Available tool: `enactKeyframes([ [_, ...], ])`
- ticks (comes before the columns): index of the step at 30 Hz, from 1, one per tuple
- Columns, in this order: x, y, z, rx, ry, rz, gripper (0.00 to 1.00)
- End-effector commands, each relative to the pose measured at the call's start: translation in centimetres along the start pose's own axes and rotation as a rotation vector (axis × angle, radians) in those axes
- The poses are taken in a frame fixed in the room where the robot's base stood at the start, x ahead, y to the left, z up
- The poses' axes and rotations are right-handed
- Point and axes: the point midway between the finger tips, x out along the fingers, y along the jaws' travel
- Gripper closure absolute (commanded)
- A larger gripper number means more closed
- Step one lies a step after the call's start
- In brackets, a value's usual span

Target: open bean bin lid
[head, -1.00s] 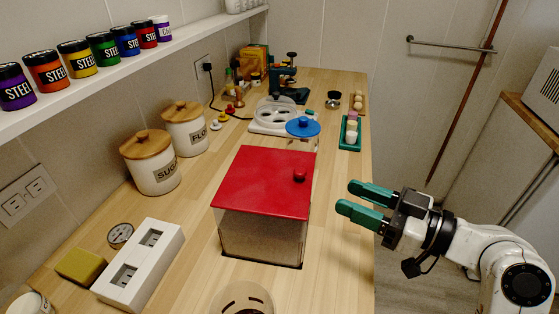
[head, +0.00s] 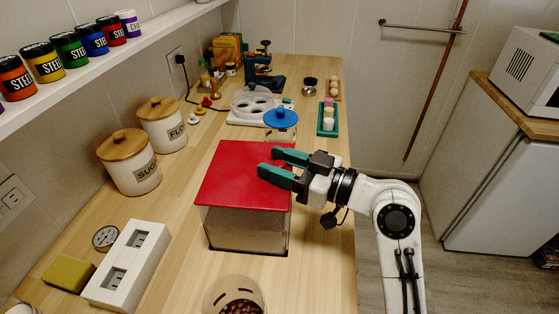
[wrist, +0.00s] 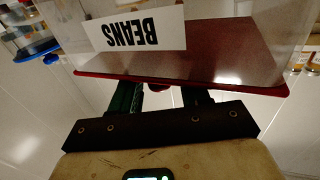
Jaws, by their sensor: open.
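The bean bin (head: 243,229) is a clear box set into the wooden counter. Its flat red lid (head: 228,178) lies closed on top. My gripper (head: 271,162) is open over the right part of the lid and hides the knob in the head view. In the wrist view the bin shows upside down, with a white BEANS label (wrist: 137,31) and the red lid edge (wrist: 215,87). A bit of the red knob (wrist: 160,86) shows between the two green fingers of my gripper (wrist: 161,95). Whether they touch it I cannot tell.
A blue-lidded jar (head: 281,120) stands just behind the bin, with a green tray (head: 328,131) to its right. An open container of beans (head: 235,288) stands in front. A white outlet-like box (head: 127,265) and canisters (head: 130,163) are on the left.

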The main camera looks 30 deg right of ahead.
Motion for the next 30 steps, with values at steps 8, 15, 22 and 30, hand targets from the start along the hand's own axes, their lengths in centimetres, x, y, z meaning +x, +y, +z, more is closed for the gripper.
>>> enactKeyframes([
  [8, 0.01, 0.00, 0.02, 0.000, 0.000, 0.000, 0.60],
  [15, -0.01, 0.01, 0.03, 0.000, -0.001, 0.000, 0.83],
  [22, -0.02, 0.01, 0.03, 0.000, -0.001, 0.000, 1.00],
  [30, -0.03, 0.02, 0.04, 0.000, -0.001, 0.000, 1.00],
])
